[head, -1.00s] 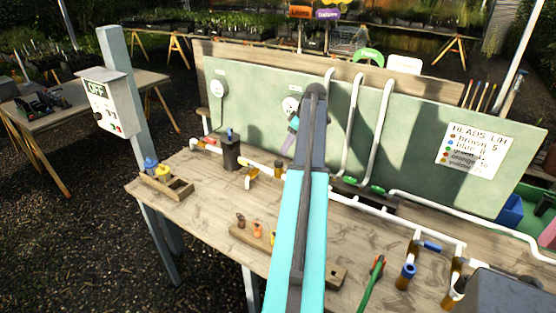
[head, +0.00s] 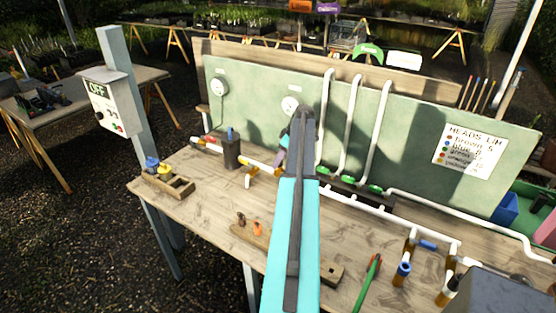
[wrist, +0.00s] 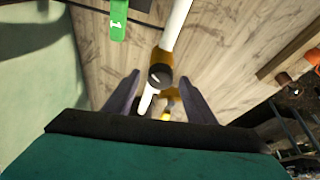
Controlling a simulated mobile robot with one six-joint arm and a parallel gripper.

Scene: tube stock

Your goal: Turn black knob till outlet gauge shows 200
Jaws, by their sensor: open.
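In the wrist view the black knob (wrist: 160,76) sits on a brass fitting in the white pipe line. It lies between the fingertips of my gripper (wrist: 161,82), which is open, one finger on each side with gaps. I cannot tell how far below the fingertips the knob is. In the head view my gripper (head: 283,152) is low in front of the green board, partly behind my arm, and the knob is hidden there. Two round white gauges hang on the board, a middle gauge (head: 290,105) and a left gauge (head: 219,89). Their readings and labels are too small to read.
White pipes (head: 352,128) rise up the board right of my arm, with green valve handles (head: 376,189) at their feet. A green handle marked 1 (wrist: 118,20) is near my gripper. A dark cylinder (head: 231,151) stands to the left.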

